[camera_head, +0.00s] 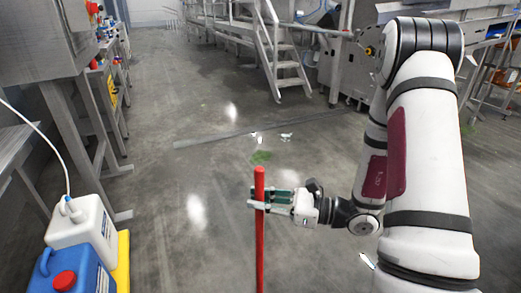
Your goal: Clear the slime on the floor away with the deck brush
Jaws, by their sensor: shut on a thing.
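The green slime (261,157) is a small patch on the grey floor, in the middle of the picture. The red pole (260,243), which looks like the deck brush's handle, stands nearly upright in front of it and runs out of the bottom of the picture. The brush head is not in view. My gripper (260,200) is shut on the pole a little below its top end. In the picture the pole's top is just below the slime patch.
A floor drain channel (215,140) crosses beyond the slime. Small white-green scraps (286,136) lie near it. White (82,227) and blue (72,272) jugs stand at the lower left. Metal steps (283,65) stand at the back. Open floor lies left of the pole.

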